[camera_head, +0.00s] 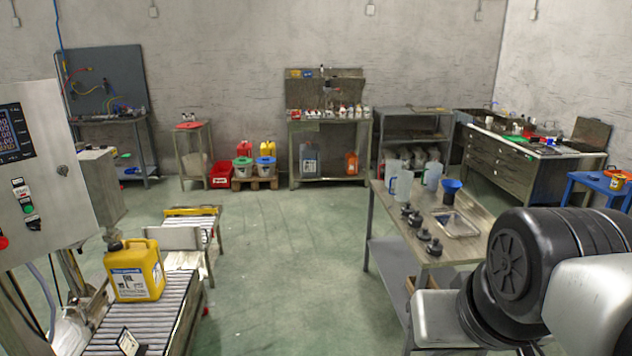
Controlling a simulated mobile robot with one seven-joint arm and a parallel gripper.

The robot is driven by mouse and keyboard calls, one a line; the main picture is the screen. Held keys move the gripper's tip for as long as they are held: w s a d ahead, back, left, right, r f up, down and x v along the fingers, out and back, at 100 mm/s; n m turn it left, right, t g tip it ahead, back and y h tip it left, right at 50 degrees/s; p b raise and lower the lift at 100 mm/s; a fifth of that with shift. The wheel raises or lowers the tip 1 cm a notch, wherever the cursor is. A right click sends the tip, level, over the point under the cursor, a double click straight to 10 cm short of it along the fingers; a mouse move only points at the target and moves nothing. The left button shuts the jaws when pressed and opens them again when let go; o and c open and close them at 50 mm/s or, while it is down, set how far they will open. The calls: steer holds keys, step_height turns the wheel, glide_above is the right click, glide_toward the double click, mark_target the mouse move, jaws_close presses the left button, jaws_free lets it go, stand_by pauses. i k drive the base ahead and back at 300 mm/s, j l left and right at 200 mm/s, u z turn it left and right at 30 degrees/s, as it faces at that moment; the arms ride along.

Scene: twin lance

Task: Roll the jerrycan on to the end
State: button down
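The yellow jerrycan (149,247) stands upright on the near part of the roller conveyor (165,320) at the lower left. It has a dark cap, a moulded handle and a white and blue printed label facing me. Beyond it, a pale metal plate (172,238) stands at the conveyor. A farther roller section (208,222) runs on behind that plate, with a yellow bar (190,211) across it. My arm shows large at the lower right, far from the jerrycan. My gripper is not in view.
A control cabinet (50,190) stands close at the left of the conveyor. A small card (127,341) lies at its near end. A steel table (405,243) with jugs, a blue funnel and dark caps stands at the right. The green floor between is clear.

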mark_target(136, 271)
steer(key=i+u, duration=0.25)
steer(key=i, duration=0.45)
steer(key=i+u, duration=0.25)
steer(key=i, duration=0.5)
steer(key=i+l+u, duration=0.25)
steer(key=i, duration=0.45)
